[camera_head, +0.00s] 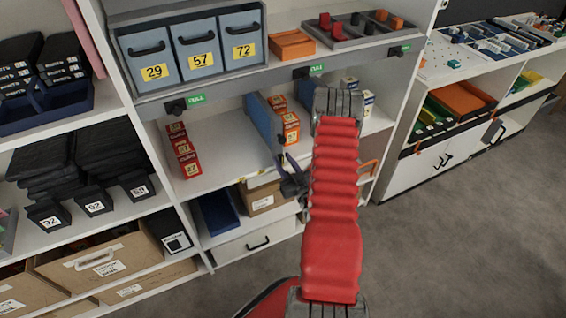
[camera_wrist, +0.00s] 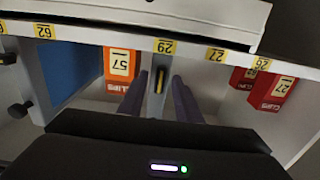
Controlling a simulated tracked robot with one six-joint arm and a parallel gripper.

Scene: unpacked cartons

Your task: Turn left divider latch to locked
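The left divider (camera_head: 262,124) is a blue upright panel on the middle shelf, between two groups of red boxes. The wrist view, which is upside down, shows its pale front edge (camera_wrist: 152,103) below the number 29 label. The latch (camera_wrist: 159,79) is a small black handle with a yellow side, standing upright on that edge. My gripper (camera_wrist: 158,98) is open, with one purple finger on each side of the latch and gaps between. In the head view my gripper (camera_head: 292,178) is in front of the divider's front edge, which it partly hides. I cannot tell whether they touch.
Red boxes (camera_head: 184,152) stand left of the divider, and orange-red boxes (camera_head: 290,128) right of it. Another blue divider (camera_wrist: 72,70) with a black knob (camera_wrist: 20,108) shows in the wrist view. Shelf edges lie above and below my gripper. The floor (camera_head: 450,240) at right is clear.

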